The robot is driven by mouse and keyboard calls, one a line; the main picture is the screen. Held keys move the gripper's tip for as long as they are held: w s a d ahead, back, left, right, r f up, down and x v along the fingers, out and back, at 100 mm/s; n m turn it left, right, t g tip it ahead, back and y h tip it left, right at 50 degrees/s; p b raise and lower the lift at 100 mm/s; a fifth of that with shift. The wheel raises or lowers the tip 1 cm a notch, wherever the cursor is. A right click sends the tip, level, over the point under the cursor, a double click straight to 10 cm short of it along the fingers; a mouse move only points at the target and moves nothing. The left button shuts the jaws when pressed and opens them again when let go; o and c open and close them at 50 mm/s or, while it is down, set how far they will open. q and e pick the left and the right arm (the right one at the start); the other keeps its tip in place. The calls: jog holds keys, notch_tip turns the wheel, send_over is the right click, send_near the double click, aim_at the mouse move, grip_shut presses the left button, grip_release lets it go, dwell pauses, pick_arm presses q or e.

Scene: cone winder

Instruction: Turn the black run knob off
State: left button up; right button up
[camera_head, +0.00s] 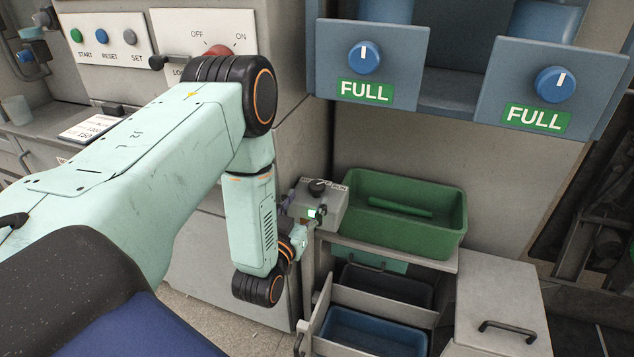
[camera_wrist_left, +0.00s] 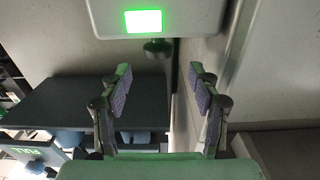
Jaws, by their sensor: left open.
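A small grey control box (camera_head: 328,207) stands beside the green bin in the head view. A black knob (camera_head: 317,187) sits on its top between small labels that are too small to read surely. A lit green display glows on its front; it also shows in the wrist view at the top. There a dark round knob (camera_wrist_left: 158,49) sticks out below the display. My left gripper (camera_head: 304,214) is at the box's front, partly hidden by its own wrist. In the wrist view the left gripper (camera_wrist_left: 160,78) is open and empty, its purple-padded fingers apart, with the knob beyond the gap.
A green bin (camera_head: 445,245) holds a green rod, right of the box. Drawers with dark and blue bins are below. Blue "FULL" panels (camera_head: 330,45) overhang above. A red OFF/ON switch (camera_head: 218,50) is on the upper left panel, partly behind my arm.

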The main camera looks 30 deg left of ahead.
aim_at(314, 190)
pick_arm(q)
jog(key=b+x, duration=0.1)
jog(key=x, duration=0.5)
jog(key=shift+f, duration=0.15)
jog(key=shift+w, duration=0.55)
jog(key=shift+a, duration=0.1)
jog(key=c, duration=1.2)
